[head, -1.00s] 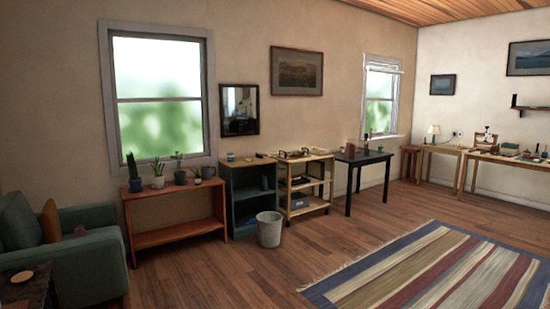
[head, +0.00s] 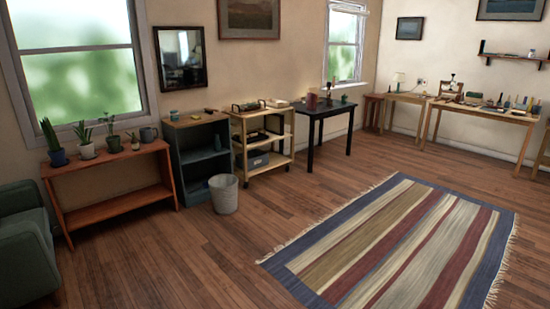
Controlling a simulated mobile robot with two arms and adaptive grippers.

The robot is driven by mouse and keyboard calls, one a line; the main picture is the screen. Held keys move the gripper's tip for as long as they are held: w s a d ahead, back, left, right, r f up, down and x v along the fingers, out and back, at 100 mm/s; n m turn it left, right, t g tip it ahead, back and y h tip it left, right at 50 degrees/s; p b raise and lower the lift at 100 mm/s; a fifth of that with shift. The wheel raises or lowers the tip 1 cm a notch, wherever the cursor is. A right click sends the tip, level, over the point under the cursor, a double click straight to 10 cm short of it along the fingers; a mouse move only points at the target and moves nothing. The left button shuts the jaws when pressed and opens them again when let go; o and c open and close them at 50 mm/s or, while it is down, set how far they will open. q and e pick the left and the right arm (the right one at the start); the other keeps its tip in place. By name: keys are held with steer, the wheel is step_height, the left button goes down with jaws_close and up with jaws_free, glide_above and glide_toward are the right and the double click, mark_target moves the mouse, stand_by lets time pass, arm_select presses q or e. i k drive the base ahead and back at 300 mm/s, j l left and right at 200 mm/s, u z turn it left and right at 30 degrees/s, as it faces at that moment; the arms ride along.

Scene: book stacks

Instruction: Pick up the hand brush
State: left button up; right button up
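I cannot make out a hand brush for certain in the head view. Small items too small to name lie on the long wooden table (head: 487,110) at the far right. A few small items also lie on the dark blue-green shelf unit (head: 197,154), the wooden cart (head: 264,140) and the black table (head: 328,110). Neither of my grippers is in view.
A striped rug (head: 400,245) lies on the open wooden floor. A grey waste bin (head: 224,193) stands before the shelf unit. A low orange-brown bench (head: 108,170) holds potted plants. A green armchair (head: 27,240) stands at the left edge.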

mark_target(207, 111)
steer(key=i, duration=3.3)
steer(key=i+u, duration=0.1)
steer(key=i, duration=0.7)
steer(key=i+u, duration=0.1)
steer(key=i, duration=0.7)
steer(key=i+l, duration=0.1)
steer(key=i, duration=0.7)
steer(key=i+u, duration=0.15)
steer(key=i, duration=0.65)
steer(key=i+u, duration=0.35)
steer(key=i, duration=0.2)
steer(key=i+u, duration=0.35)
steer(key=i, duration=0.15)
steer(key=i+l+u, duration=0.25)
steer(key=i+u, duration=0.15)
steer(key=i, duration=0.15)
